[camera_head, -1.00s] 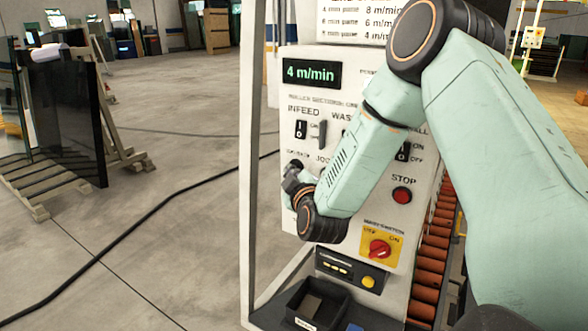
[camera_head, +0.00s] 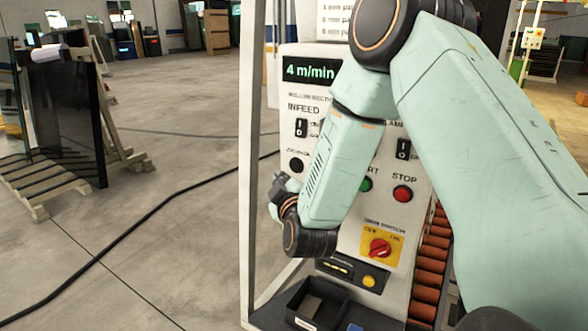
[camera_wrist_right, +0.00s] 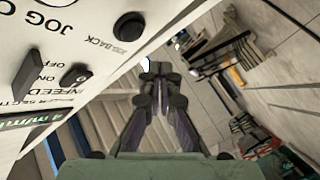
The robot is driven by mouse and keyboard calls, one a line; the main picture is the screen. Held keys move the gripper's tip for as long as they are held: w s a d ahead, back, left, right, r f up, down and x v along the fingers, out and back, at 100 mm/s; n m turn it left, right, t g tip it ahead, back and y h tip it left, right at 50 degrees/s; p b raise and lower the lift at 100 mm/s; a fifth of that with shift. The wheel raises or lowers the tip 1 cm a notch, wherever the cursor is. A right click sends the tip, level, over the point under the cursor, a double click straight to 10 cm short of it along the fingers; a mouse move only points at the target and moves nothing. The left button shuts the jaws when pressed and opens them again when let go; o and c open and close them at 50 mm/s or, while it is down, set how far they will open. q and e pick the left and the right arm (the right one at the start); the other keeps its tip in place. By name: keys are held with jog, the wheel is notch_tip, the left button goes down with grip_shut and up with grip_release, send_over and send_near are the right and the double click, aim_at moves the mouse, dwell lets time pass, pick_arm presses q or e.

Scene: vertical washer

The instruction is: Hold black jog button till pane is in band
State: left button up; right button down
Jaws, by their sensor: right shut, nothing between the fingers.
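A round black button (camera_head: 296,165) labelled JOG BACK is at the left of the washer's control panel. It also shows in the right wrist view (camera_wrist_right: 130,26). My right gripper (camera_head: 279,192) is shut and empty, below and left of that button in the head view. In the wrist view its fingertips (camera_wrist_right: 160,72) are beside the panel edge, apart from the button. My arm covers the middle of the panel. No pane shows inside the washer. My left gripper is out of view.
The panel has a green button (camera_head: 365,184), a red STOP button (camera_head: 402,194) and a red main switch (camera_head: 380,248). The display (camera_head: 310,70) reads 4 m/min. Dark panes (camera_head: 65,110) stand on a wooden rack at left. A cable crosses open floor.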

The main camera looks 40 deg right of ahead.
jog(key=shift+s+a, duration=0.2)
jog(key=shift+a, duration=0.3)
jog(key=shift+s+a, duration=0.2)
jog(key=shift+a, duration=0.25)
